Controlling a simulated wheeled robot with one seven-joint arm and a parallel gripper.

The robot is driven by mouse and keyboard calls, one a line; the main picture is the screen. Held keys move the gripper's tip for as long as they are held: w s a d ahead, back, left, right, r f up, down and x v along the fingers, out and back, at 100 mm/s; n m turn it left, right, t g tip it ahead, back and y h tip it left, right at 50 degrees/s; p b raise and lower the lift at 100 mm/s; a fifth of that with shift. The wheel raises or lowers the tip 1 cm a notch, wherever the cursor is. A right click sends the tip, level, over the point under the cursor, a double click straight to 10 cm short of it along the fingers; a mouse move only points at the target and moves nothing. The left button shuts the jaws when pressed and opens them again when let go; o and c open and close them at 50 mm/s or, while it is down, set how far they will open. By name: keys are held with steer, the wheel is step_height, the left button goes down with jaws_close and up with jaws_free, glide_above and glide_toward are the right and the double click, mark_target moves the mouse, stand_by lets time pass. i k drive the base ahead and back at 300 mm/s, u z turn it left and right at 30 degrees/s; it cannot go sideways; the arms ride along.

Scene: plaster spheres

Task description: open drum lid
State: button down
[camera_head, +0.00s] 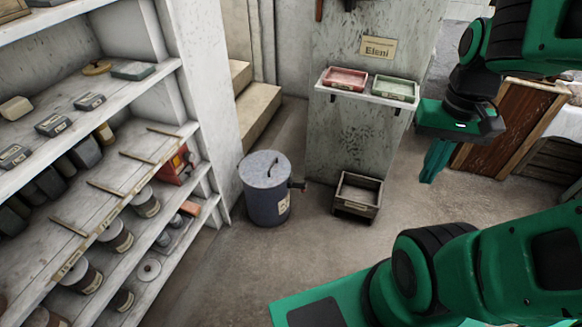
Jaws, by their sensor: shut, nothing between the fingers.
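The drum (268,205) is a blue-grey cylinder standing on the floor left of centre. Its lid (265,168) lies flat on top, with a dark handle across it. A dark tap sticks out of the drum's right side, and a pale label is on its front. My gripper (431,178) hangs in the air at the right, well apart from the drum, with its green fingers together and pointing down. Nothing shows between the fingers.
A low open box (357,194) stands on the floor right of the drum. Above it, a wall shelf holds a red tray (345,79) and a green tray (394,88). White shelving (213,80) with jars fills the left. A wooden crate (502,128) stands right. The middle floor is clear.

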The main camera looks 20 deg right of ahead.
mark_target(264, 169)
steer(key=z, duration=0.1)
steer(key=i, duration=1)
